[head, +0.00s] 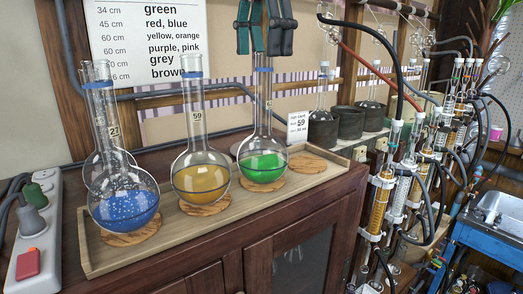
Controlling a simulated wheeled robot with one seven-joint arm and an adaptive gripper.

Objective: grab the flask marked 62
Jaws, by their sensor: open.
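I cannot read a 62 on any flask. The flask with green liquid (263,163) stands upright on a cork ring in the wooden tray (90,262); the label on its neck is too small to read. The flask with yellow liquid (201,180) is marked 59. The flask with blue liquid (124,207) seems to be marked 27. An empty-looking clear flask (97,166) stands partly hidden behind it. My gripper (265,48) is open at the top edge, its dark fingers at either side of the top of the green flask's neck. I cannot tell whether they touch it.
An empty cork ring (308,165) lies at the tray's right end. A power strip (35,235) lies at left. Glassware with hoses (385,190) crowds the right, beside a blue sink unit (490,245). A wall chart hangs behind.

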